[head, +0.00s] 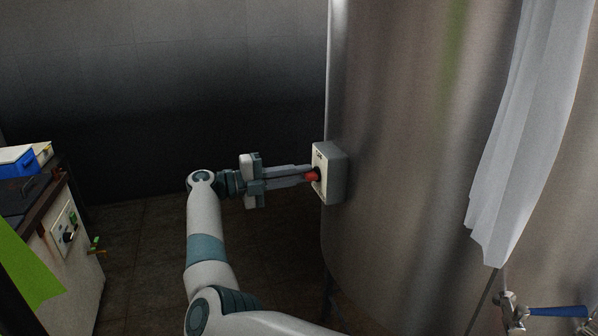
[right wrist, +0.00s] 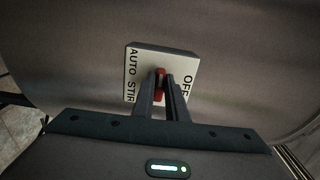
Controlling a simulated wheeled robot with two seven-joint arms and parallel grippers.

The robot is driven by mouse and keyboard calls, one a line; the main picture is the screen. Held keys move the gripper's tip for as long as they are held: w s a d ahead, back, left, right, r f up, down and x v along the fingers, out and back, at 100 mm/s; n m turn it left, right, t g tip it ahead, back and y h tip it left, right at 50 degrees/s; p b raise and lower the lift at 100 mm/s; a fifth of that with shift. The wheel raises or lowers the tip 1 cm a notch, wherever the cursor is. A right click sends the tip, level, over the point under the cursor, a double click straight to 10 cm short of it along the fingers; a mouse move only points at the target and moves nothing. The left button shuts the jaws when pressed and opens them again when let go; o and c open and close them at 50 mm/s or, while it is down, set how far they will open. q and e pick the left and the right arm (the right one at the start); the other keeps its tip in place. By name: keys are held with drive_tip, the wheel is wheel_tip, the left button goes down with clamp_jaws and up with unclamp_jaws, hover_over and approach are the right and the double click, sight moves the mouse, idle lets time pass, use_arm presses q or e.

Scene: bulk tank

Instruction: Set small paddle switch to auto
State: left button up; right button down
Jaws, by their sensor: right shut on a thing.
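The switch box (head: 334,178) is a small grey box with a pale face, fixed to the side of the large steel tank. Its red paddle (head: 312,176) sticks out towards the left. My right gripper (head: 306,173) reaches it from the left and is shut on the red paddle. In the right wrist view the red paddle (right wrist: 160,88) shows between the two fingers. The plate (right wrist: 135,66) reads AUTO and STIR on the left and OFF on the right, with the lettering turned sideways. The fingers hide part of the plate, and I cannot tell the paddle's setting. My left gripper is not in view.
The steel tank (head: 420,130) fills the right side. A white cloth (head: 525,150) hangs in front of it, above a blue-handled valve (head: 556,311). A cabinet with a control panel (head: 66,228) and a blue box (head: 18,163) stands at left. The floor between is clear.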

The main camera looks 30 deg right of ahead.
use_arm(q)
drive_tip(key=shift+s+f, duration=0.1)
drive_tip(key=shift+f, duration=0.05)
use_arm(e)
drive_tip(key=c, duration=1.8)
unclamp_jaws()
drive_tip(key=shift+o, duration=0.2)
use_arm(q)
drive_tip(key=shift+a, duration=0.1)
use_arm(e)
drive_tip(key=shift+a, duration=0.1)
